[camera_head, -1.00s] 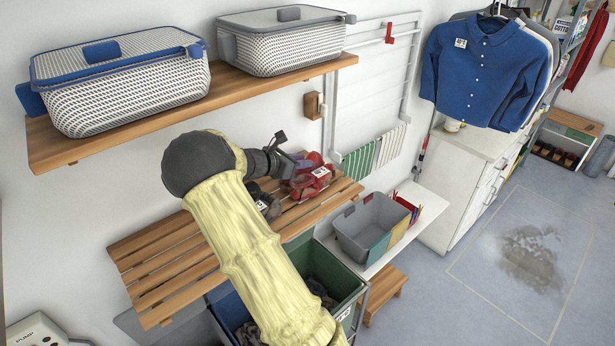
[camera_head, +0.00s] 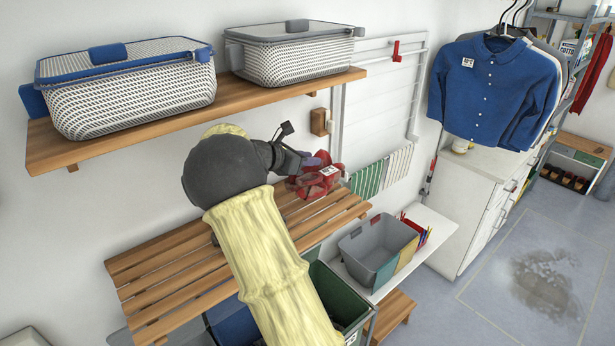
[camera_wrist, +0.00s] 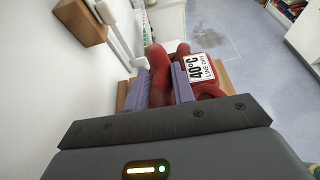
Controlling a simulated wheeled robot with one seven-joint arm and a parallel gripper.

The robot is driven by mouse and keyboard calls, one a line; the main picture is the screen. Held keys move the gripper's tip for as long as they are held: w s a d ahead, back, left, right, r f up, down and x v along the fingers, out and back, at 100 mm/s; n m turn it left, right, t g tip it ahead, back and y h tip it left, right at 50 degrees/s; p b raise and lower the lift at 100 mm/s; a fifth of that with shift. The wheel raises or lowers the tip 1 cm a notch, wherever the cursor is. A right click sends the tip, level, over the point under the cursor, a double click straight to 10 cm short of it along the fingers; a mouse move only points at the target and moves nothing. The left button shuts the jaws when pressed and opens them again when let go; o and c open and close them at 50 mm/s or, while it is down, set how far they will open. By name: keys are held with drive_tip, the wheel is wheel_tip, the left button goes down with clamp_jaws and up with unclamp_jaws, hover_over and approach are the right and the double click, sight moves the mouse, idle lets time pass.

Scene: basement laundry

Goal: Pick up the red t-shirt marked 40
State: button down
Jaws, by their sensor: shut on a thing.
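The red t-shirt (camera_head: 318,182) is a bunched red garment at the right end of the slatted wooden shelf (camera_head: 150,270). In the wrist view the red cloth (camera_wrist: 158,72) stands between my gripper's (camera_wrist: 160,82) two purple fingers, which are shut on it. Its white tag (camera_wrist: 196,69) reads "40°C LINE DRY" and sits just right of the right finger. In the head view my gripper (camera_head: 312,163) reaches the shirt from the left. The shirt looks slightly above the slats; its underside is hard to see.
Two lidded baskets (camera_head: 130,95) (camera_head: 295,55) stand on a wooden shelf (camera_head: 200,112) above my arm. A grey bin (camera_head: 375,250) stands on a white ledge at right. A green bin (camera_head: 340,300) is below. A blue shirt (camera_head: 495,85) hangs at right.

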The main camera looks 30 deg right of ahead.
drive_tip(key=shift+s+r, duration=0.2)
drive_tip(key=shift+r, duration=0.2)
drive_tip(key=s+d+b, duration=0.2)
drive_tip(key=s+b, duration=0.7)
drive_tip(key=s, duration=1)
drive_tip(key=shift+d+b, duration=0.3)
drive_tip(key=shift+d, duration=0.05)
drive_tip(key=shift+r, duration=0.1)
